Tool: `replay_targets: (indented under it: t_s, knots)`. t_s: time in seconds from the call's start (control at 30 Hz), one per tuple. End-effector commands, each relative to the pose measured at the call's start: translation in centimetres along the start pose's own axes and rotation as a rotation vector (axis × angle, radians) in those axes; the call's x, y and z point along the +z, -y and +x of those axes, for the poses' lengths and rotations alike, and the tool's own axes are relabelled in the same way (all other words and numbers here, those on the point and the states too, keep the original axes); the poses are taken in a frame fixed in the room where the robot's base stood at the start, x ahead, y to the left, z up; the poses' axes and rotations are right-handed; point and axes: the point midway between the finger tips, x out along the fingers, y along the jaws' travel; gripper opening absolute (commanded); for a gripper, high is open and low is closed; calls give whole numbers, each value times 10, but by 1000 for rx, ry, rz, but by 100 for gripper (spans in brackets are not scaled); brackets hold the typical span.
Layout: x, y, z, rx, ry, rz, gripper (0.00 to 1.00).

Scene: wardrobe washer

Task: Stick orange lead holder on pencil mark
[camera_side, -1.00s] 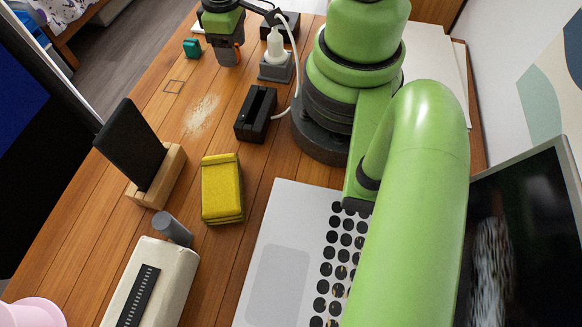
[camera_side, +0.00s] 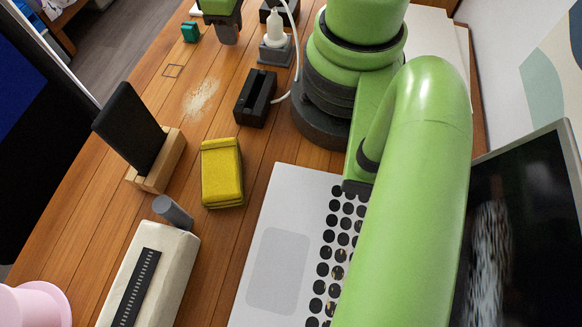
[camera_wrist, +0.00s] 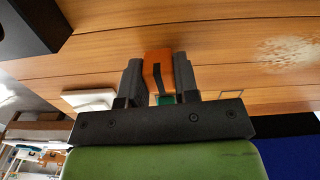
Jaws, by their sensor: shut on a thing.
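The orange lead holder (camera_wrist: 158,68) is between the two dark fingers of my gripper (camera_wrist: 160,85) in the wrist view, and my gripper is shut on it. It has a dark stripe. In the side view my gripper (camera_side: 228,38) is at the top, right of the teal block, and the holder is hardly visible there. The pencil mark (camera_side: 171,71) is a thin square outline on the wooden desk, left of and nearer the camera than my gripper. Part of a square outline (camera_wrist: 257,97) shows at the right in the wrist view.
A teal block (camera_side: 190,32) sits left of my gripper. A pale dusty patch (camera_side: 202,97) lies right of the mark.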

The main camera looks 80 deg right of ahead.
Motion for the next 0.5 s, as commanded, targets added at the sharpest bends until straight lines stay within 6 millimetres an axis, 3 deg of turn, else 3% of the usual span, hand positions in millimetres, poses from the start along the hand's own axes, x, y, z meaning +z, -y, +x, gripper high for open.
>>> replay_targets:
  t_s: [0.5]
  knots:
    - [0, 0, -34, 1, -1, 0, 5]
